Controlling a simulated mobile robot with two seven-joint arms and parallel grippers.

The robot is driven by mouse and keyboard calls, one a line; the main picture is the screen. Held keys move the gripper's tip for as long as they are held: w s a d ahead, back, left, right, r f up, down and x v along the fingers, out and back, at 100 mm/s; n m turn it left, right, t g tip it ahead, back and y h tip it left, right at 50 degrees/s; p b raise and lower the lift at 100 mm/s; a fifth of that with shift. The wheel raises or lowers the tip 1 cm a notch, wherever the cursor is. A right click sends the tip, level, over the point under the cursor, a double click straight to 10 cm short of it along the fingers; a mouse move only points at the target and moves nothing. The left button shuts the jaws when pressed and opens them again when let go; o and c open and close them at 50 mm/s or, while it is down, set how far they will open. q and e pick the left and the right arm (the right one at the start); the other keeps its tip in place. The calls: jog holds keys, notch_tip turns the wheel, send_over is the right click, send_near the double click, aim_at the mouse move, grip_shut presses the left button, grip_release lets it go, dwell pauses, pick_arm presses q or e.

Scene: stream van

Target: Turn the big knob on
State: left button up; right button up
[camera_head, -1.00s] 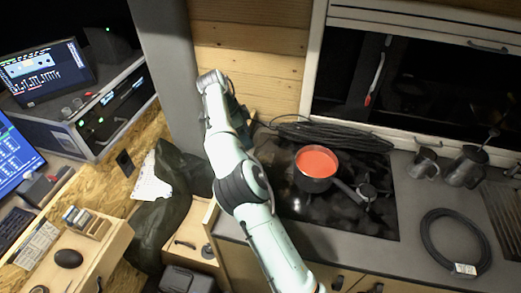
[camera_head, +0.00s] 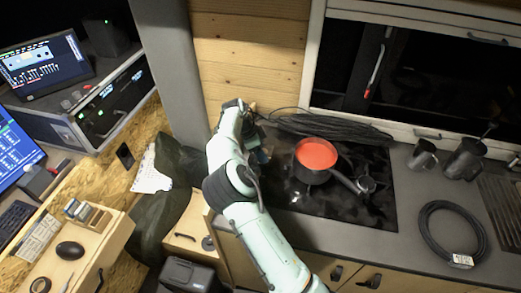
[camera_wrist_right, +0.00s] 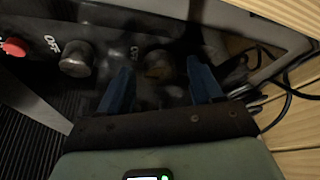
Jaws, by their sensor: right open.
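In the right wrist view, a round grey knob (camera_wrist_right: 76,62) sits on a dark panel (camera_wrist_right: 105,18) with OFF lettering beside it. A red button (camera_wrist_right: 14,47) is at its left. My right gripper (camera_wrist_right: 160,82) is open, with its two blue fingers pointing at the panel and the grey knob just left of the left finger. A dim brownish round shape shows between the fingers; I cannot tell whether it is a knob. In the head view, my right gripper (camera_head: 258,150) is by the left edge of the cooktop, and the panel is hidden there. My left gripper is not in view.
A pot of red liquid (camera_head: 316,158) stands on the black cooktop (camera_head: 345,210), close to the right of my gripper. Black cables (camera_head: 330,130) lie behind it. In the wrist view, dark cables (camera_wrist_right: 292,95) hang beside the wooden wall at right.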

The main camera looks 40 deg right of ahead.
jog(key=c, duration=1.1)
jog(key=shift+o, duration=0.2)
